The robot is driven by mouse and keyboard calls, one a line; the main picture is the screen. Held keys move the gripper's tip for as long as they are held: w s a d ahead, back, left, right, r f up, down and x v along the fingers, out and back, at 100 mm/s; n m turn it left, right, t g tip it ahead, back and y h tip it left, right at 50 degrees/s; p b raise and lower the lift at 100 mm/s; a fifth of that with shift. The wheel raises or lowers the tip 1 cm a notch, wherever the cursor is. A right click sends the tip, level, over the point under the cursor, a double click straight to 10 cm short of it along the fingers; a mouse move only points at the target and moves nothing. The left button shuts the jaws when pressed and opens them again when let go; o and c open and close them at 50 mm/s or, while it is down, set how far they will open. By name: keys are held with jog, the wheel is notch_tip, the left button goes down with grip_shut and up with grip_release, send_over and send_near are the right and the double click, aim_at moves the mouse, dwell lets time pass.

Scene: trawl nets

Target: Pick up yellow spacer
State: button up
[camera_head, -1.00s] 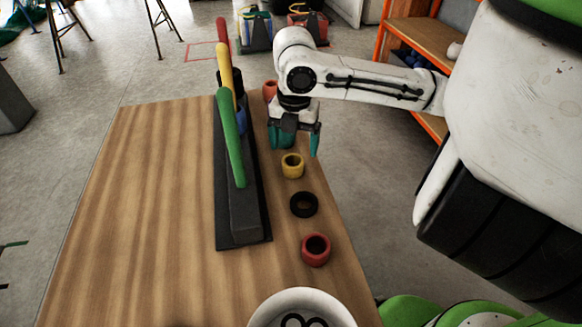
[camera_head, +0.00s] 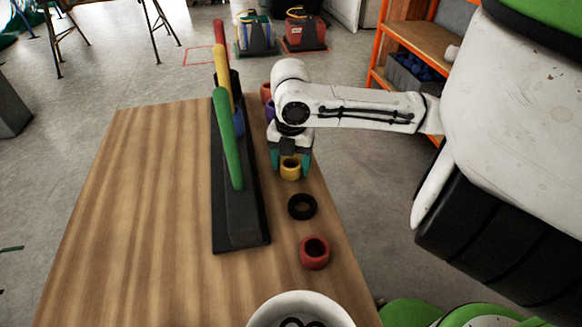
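The yellow spacer (camera_head: 290,170) is a short ring that stands on the wooden table to the right of the dark rack. My gripper (camera_head: 290,163) is pointed down at it, with one teal finger on the left side of the spacer and one on the right. The fingers are apart and the spacer sits between them. I cannot tell whether the fingers touch it. Part of the spacer's far side is hidden by my gripper.
A black ring (camera_head: 302,206) and a red spacer (camera_head: 314,252) lie nearer on the table. Orange (camera_head: 266,93) and purple (camera_head: 270,110) spacers stand behind. The rack (camera_head: 243,215) with coloured pegs is close on the left. A white bowl (camera_head: 262,317) is at the front.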

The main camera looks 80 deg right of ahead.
jog(key=c, duration=0.7)
